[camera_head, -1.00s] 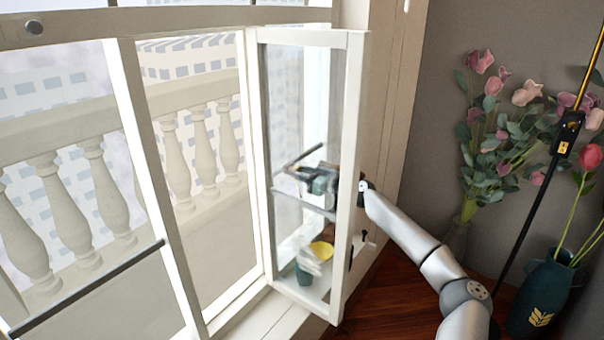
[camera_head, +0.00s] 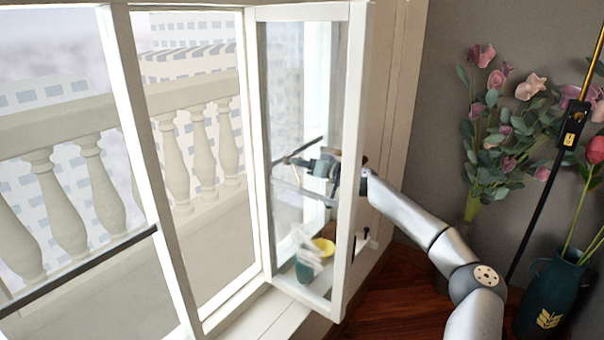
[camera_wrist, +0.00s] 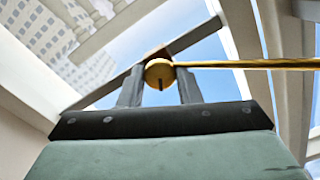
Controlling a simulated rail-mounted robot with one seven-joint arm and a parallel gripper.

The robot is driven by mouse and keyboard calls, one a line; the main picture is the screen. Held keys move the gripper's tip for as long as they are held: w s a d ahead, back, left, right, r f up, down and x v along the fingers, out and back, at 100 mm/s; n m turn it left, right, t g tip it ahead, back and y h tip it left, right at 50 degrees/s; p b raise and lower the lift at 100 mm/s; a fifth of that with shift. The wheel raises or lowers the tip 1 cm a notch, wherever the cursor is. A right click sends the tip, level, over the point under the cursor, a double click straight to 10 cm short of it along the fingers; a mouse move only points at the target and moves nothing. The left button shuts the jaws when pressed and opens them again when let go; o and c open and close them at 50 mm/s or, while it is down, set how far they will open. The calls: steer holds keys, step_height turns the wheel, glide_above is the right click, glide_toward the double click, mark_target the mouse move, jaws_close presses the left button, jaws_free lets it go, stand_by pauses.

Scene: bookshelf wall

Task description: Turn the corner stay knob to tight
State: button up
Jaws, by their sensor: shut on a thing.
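The corner stay knob (camera_wrist: 159,72) is a round brass knob with a dark slot, on a thin brass rod (camera_wrist: 250,64) that runs right in the wrist view. My gripper (camera_wrist: 159,78) has its two grey fingers on either side of the knob, shut on it. A dark bar crosses diagonally behind the knob. In the head view my gripper (camera_head: 308,164) shows through the glass of the open window sash (camera_head: 356,150), beside a dark bar (camera_head: 303,150). The knob is too small to make out there, and its turn mark cannot be read.
The white sash stands open between the head camera and my gripper. A yellow bowl-like thing (camera_head: 323,247) and a teal pot (camera_head: 304,271) show low behind its glass. At right are a dark teal vase (camera_head: 549,295), pink flowers (camera_head: 490,130) and a black pole (camera_head: 545,180).

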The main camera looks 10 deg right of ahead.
steer(key=m+b, duration=0.4)
steer(key=m, duration=0.8)
steer(key=shift+m, duration=0.3)
stand_by(0.3)
steer(key=o, duration=1)
steer(key=shift+c, duration=0.2)
steer(key=shift+d, duration=0.1)
steer(key=b+v, duration=0.2)
steer(key=v, duration=1.5)
steer(key=shift+s+r, duration=0.1)
steer(key=shift+s, duration=0.05)
